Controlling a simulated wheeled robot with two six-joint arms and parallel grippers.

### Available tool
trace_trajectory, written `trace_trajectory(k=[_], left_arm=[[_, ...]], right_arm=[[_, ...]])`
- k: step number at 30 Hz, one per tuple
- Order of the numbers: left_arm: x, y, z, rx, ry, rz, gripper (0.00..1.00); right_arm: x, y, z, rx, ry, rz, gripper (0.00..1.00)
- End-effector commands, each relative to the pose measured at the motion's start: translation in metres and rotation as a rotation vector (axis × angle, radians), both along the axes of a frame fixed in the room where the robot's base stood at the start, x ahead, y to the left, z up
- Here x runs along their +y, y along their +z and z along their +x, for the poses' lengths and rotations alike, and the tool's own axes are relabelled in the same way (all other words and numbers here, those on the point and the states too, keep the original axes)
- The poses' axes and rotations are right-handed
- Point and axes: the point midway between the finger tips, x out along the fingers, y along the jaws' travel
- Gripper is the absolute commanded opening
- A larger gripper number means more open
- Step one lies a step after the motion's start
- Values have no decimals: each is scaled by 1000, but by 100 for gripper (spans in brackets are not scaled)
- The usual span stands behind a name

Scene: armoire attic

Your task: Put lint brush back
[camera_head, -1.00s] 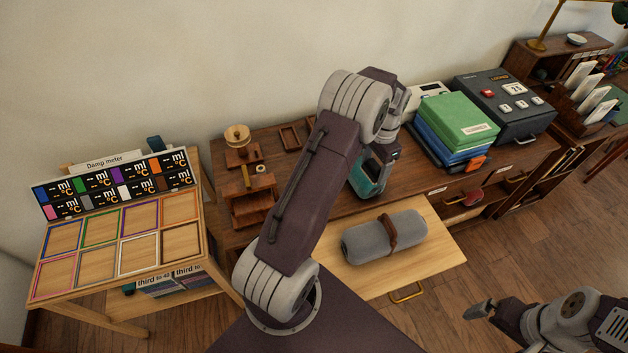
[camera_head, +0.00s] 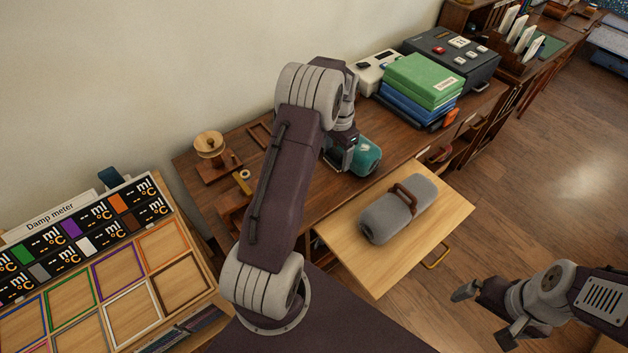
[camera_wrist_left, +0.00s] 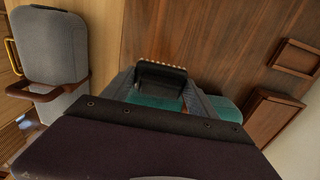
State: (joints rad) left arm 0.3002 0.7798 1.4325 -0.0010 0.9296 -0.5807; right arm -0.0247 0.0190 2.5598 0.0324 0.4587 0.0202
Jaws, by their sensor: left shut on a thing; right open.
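A teal object with a black part is held over the wooden desk. My left gripper (camera_head: 345,160) is shut on it; the arm hides much of it. The teal body (camera_head: 367,153) shows right of the fingers. In the left wrist view the black part (camera_wrist_left: 160,78), with a row of pale tips, sits between the fingers, with teal around it. I cannot tell for sure whether this is the lint brush. A grey roll (camera_head: 378,222) with a brown handle lies on the pulled-out wooden drawer (camera_head: 350,262). My right gripper (camera_head: 487,315) is open and empty above the floor.
Green and blue boxes (camera_head: 425,80) are stacked on the desk's right part, beside a dark case (camera_head: 455,58). A wooden spool stand (camera_head: 212,160) is on the left part. A slatted display with coloured frames (camera_head: 90,290) stands at the lower left. Floor is open at right.

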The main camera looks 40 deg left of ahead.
Motion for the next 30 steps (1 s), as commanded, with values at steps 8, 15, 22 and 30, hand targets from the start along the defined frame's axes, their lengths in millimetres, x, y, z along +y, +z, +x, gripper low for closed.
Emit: trace_trajectory(k=[8, 15, 22, 30], left_arm=[[37, -38, -51, 1, 3, -1, 30], [42, -45, -58, 0, -1, 0, 30], [41, -81, -58, 2, -1, -1, 30], [41, -83, -57, -1, -1, 1, 30]], right_arm=[[0, -4, 0, 0, 0, 0, 100], [0, -5, 0, 0, 0, 0, 100], [0, -8, 0, 0, 0, 0, 100], [0, -8, 0, 0, 0, 0, 100]])
